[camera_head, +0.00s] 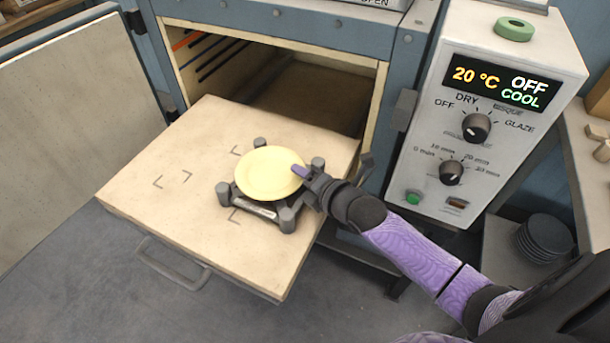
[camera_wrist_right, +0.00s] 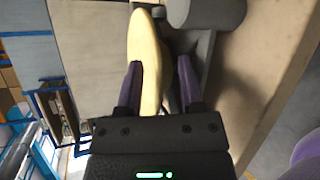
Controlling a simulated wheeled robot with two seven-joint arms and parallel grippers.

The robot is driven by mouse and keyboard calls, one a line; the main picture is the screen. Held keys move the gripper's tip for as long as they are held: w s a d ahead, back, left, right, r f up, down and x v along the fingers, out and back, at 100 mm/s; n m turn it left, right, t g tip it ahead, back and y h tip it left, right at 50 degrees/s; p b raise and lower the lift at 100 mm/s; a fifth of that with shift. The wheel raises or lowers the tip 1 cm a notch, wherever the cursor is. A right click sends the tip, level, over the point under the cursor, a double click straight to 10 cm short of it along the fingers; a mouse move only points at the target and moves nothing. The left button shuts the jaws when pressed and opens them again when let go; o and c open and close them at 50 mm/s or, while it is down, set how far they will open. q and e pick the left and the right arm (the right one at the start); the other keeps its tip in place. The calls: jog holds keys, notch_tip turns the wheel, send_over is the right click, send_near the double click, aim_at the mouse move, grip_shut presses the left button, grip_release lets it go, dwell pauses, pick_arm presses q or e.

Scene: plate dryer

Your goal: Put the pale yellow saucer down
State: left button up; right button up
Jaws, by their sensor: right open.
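The pale yellow saucer (camera_head: 268,173) rests on a dark stand (camera_head: 287,222) with grey corner posts, on the pulled-out shelf (camera_head: 141,188). My right gripper (camera_head: 301,172) is at the saucer's right edge. In the right wrist view the saucer (camera_wrist_right: 149,62) shows edge-on between the open fingers of my right gripper (camera_wrist_right: 158,85), closer to the left finger in the picture. A gap shows between the saucer and the other finger. Whether the left finger touches the saucer cannot be told. My left gripper is not in view.
The dryer's chamber (camera_head: 310,95) stands open behind the shelf, with its door (camera_head: 75,110) swung out at left. A control box (camera_head: 490,120) stands at right. Dark plates (camera_head: 545,236) are stacked at lower right. The shelf's left part is free, with corner marks.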

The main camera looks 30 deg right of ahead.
jog(key=shift+r, duration=0.1)
jog(key=shift+s+d+r+p, duration=0.1)
jog(key=shift+s+r+p, duration=0.05)
jog(key=shift+s+p, duration=0.15)
jog(key=p+v, duration=0.4)
jog(key=v, duration=0.7)
jog(key=s+d+f+m+g+h, duration=0.1)
jog(key=s+f+m+g+h, duration=0.15)
jog(key=s+f+m, duration=0.45)
jog(key=s+d+f+m+g+h, duration=0.1)
jog(key=s+d+f+m+g, duration=0.15)
jog(key=f, duration=0.85)
jog(key=s+a+f+m+g, duration=0.4)
jog(key=s+f+m, duration=0.2)
jog(key=s, duration=0.4)
jog(key=s+a+f+m+g, duration=0.3)
jog(key=s+f+m, duration=0.3)
jog(key=s, duration=0.5)
jog(key=shift+a+f+g, duration=0.25)
jog(key=shift+a+g, duration=0.15)
jog(key=shift+g, duration=0.2)
